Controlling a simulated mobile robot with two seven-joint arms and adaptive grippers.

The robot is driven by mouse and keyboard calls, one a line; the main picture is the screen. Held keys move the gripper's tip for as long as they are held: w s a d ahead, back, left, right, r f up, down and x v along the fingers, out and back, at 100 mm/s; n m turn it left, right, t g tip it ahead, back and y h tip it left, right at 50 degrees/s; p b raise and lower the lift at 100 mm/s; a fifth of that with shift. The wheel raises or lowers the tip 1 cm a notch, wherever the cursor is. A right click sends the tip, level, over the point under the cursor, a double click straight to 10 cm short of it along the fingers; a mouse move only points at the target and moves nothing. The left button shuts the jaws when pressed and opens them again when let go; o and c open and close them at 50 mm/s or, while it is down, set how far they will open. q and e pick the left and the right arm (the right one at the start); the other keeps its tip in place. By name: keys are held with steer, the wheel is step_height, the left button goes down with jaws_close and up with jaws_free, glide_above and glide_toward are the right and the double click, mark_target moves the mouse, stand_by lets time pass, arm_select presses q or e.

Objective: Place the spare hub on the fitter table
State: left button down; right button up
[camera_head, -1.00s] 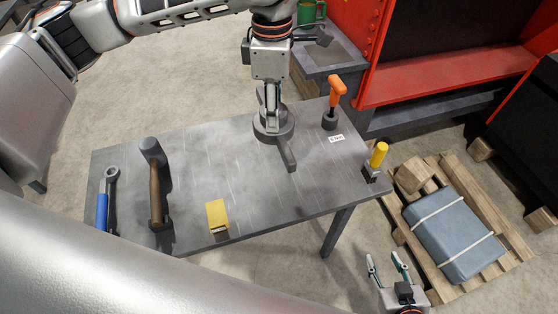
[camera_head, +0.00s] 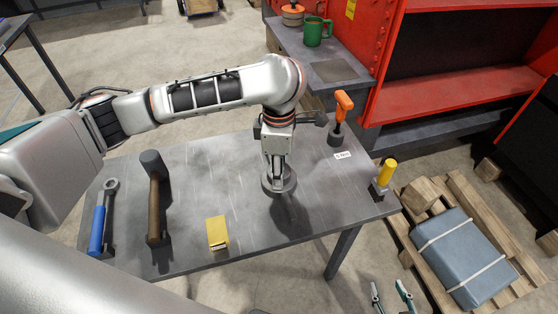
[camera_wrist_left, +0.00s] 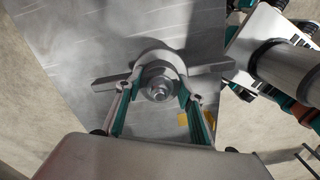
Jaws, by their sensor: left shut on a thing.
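The spare hub (camera_head: 279,181) is a grey disc at the end of my left arm, over the middle of the grey fitter table (camera_head: 190,195). My left gripper (camera_wrist_left: 157,92) is shut on the hub, which shows as stepped rings (camera_wrist_left: 160,80) between its fingers in the wrist view. A dark patch lies just below the hub in the head view; I cannot tell whether the hub touches the tabletop. My right gripper (camera_head: 389,290) is open and empty at the bottom right, partly cut off.
A pallet with a grey-blue case (camera_head: 455,255) is beyond.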

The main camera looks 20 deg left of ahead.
arm_select(q)
steer(key=shift+f+b, duration=0.45)
steer(key=shift+f, duration=1.3)
steer(key=shift+w+f, duration=0.1)
steer(key=shift+f, duration=0.25)
steer(key=shift+f, duration=0.1)
steer(key=c, duration=1.3)
jaws_free()
steer(key=shift+f, duration=0.1)
step_height(320, 180, up, 11)
steer(key=shift+f+p, duration=0.1)
steer(key=shift+p, duration=1)
steer(key=shift+r, duration=0.7)
